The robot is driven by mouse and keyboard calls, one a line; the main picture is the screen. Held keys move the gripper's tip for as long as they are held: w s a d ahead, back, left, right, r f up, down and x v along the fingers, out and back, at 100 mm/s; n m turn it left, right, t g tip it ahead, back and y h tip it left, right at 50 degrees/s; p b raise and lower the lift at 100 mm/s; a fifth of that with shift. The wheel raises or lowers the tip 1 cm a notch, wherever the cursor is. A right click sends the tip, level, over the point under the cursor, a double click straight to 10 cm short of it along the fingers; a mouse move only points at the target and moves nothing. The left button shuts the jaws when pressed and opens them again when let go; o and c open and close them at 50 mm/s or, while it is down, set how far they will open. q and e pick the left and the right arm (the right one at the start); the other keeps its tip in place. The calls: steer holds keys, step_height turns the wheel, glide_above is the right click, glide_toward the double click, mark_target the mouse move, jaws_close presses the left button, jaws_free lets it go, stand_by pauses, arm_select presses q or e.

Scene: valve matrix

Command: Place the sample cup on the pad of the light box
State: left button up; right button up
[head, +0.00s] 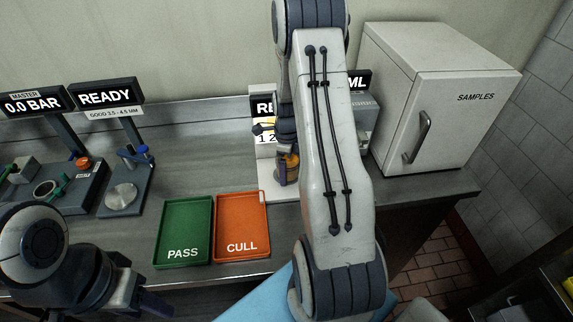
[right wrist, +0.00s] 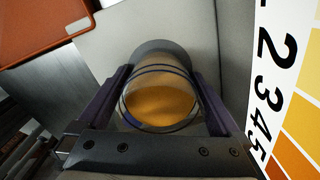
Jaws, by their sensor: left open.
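The sample cup (right wrist: 160,100), clear with orange liquid, is between the two purple fingers of my right gripper (right wrist: 160,78). The fingers lie against both its sides. In the head view the cup (head: 291,161) shows as a small orange patch over the white base of the light box (head: 282,190). A grey round shape, perhaps the pad (right wrist: 160,47), shows just beyond the cup; I cannot tell whether they touch. My right arm hides much of the light box. My left gripper (head: 152,304) is open and empty at the lower left.
A green PASS tray (head: 183,230) and an orange CULL tray (head: 241,226) lie left of the light box. A gauge stand (head: 125,190) and a MASTER fixture (head: 60,190) stand further left. A white SAMPLES cabinet (head: 440,95) is at the right. A numbered colour chart (right wrist: 285,90) stands beside the cup.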

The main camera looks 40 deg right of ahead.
steer(key=shift+r, duration=0.35)
step_height(320, 180, up, 10)
steer(key=r+b, duration=0.1)
steer(key=b, duration=0.1)
steer(key=a+r+n, duration=0.3)
steer(key=a+n, duration=0.3)
steer(key=a, duration=0.3)
steer(key=s+a+r+n, duration=0.1)
steer(key=s+a+n, duration=0.4)
steer(key=a+n, duration=0.45)
steer(key=s+a+r+n, duration=0.1)
steer(key=s+a+n, duration=0.4)
steer(key=a+n, duration=0.5)
steer(key=s+a+n+y, duration=0.1)
steer(key=s+a+n, duration=0.4)
steer(key=s+n, duration=0.5)
steer(key=shift+s+a+f+n, duration=0.35)
steer(key=shift+s+a, duration=0.05)
steer(key=shift+s, duration=0.2)
